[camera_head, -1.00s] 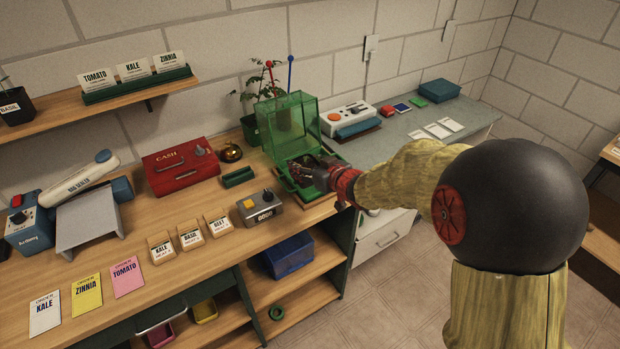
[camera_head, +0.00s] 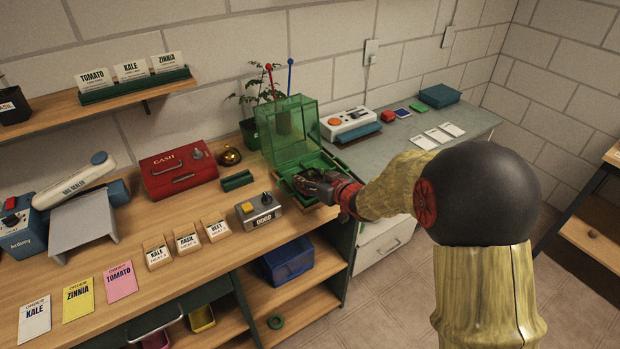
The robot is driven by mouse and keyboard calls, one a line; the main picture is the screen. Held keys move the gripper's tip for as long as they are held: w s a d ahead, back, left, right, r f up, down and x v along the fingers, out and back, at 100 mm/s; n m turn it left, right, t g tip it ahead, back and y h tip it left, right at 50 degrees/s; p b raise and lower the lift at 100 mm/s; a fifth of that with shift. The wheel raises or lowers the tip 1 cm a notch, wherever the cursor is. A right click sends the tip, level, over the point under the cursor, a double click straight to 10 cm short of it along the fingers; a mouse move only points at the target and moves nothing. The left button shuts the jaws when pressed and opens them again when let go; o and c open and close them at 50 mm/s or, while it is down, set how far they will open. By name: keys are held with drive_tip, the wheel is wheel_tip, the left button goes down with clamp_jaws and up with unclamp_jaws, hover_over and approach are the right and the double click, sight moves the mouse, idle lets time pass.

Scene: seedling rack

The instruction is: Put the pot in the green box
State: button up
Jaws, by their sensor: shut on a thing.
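The green box (camera_head: 279,163) stands on the wooden bench with its see-through lid (camera_head: 300,118) raised at the back. My gripper (camera_head: 308,184) is at the front of the box, low over its front edge. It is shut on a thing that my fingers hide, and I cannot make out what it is. A leafy plant in a dark green pot (camera_head: 249,133) stands behind the box. Another dark pot (camera_head: 13,107) labelled basil is on the wall shelf at the far left.
A small green tray (camera_head: 237,181), a grey device with a yellow button (camera_head: 258,210) and a red cash box (camera_head: 178,172) stand left of the green box. A white device (camera_head: 346,122) is to its right on the grey counter. The bench front is clear between the seed packets and order cards.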

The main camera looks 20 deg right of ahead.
drive_tip(key=o, duration=1.3)
drive_tip(key=shift+f, duration=0.1)
drive_tip(key=shift+r, duration=0.25)
drive_tip(key=s+d+r+m+g+h+p, duration=0.1)
drive_tip(key=s+d+r+m+h+p, duration=0.2)
drive_tip(key=s+r, duration=0.55)
drive_tip(key=s+d+r+g+h+p, duration=0.1)
drive_tip(key=s+d+r+h, duration=0.35)
drive_tip(key=s, duration=0.65)
drive_tip(key=s+a+r+g+y, duration=0.1)
drive_tip(key=s+a, duration=0.1)
drive_tip(key=s, duration=0.5)
drive_tip(key=s+a+r+g+y, duration=0.1)
drive_tip(key=s+a+g, duration=0.1)
drive_tip(key=s, duration=0.5)
drive_tip(key=s+a+g+y, duration=0.1)
drive_tip(key=s+a+g, duration=0.1)
drive_tip(key=s, duration=0.5)
drive_tip(key=shift+s+a+r+m, duration=0.2)
drive_tip(key=shift+a+r+m, duration=0.15)
drive_tip(key=shift+a, duration=0.45)
